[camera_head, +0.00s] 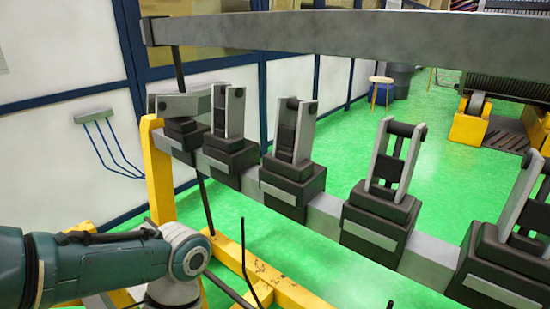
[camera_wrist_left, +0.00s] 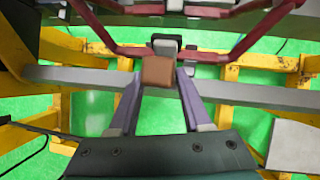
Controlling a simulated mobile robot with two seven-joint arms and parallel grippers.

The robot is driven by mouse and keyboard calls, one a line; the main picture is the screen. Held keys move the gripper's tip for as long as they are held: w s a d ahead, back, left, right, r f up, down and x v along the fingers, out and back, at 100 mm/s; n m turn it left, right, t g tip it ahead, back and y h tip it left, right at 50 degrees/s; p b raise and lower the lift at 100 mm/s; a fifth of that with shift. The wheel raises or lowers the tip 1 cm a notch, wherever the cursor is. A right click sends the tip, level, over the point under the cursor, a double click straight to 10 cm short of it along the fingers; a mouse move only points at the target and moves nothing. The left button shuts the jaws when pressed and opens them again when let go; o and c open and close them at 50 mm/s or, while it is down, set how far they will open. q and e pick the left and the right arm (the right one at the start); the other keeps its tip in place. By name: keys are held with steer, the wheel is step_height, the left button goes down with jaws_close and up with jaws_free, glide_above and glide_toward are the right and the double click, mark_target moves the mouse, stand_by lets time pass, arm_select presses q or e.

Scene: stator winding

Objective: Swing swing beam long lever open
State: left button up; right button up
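The long grey swing beam (camera_head: 330,33) runs across the top of the head view. A dark rod (camera_head: 179,65) hangs from near its left end. Which part is the long lever is unclear. My left arm enters at the lower left of the head view, with its gripper out of sight there. In the left wrist view, my left gripper (camera_wrist_left: 160,80) shows two purple-grey fingers spread apart, with green floor between them. A brown block (camera_wrist_left: 158,71) lies between or just beyond the fingertips; contact cannot be told. My right gripper is in neither view.
Several dark clamp blocks with upright forked levers (camera_head: 386,190) stand along a grey rail (camera_head: 325,214). A yellow frame (camera_head: 160,175) is beside my left arm. In the left wrist view, dark red bars (camera_wrist_left: 245,45) cross above the block. Green floor is open behind the rail.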

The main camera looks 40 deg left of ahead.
arm_select(q)
steer(key=shift+o, duration=0.8)
steer(key=shift+w+d, duration=0.1)
steer(key=shift+w, duration=0.05)
steer(key=shift+o, duration=1)
steer(key=shift+s, duration=0.2)
steer(key=v, duration=1)
steer(key=shift+p, duration=0.4)
steer(key=shift+w+f, duration=0.1)
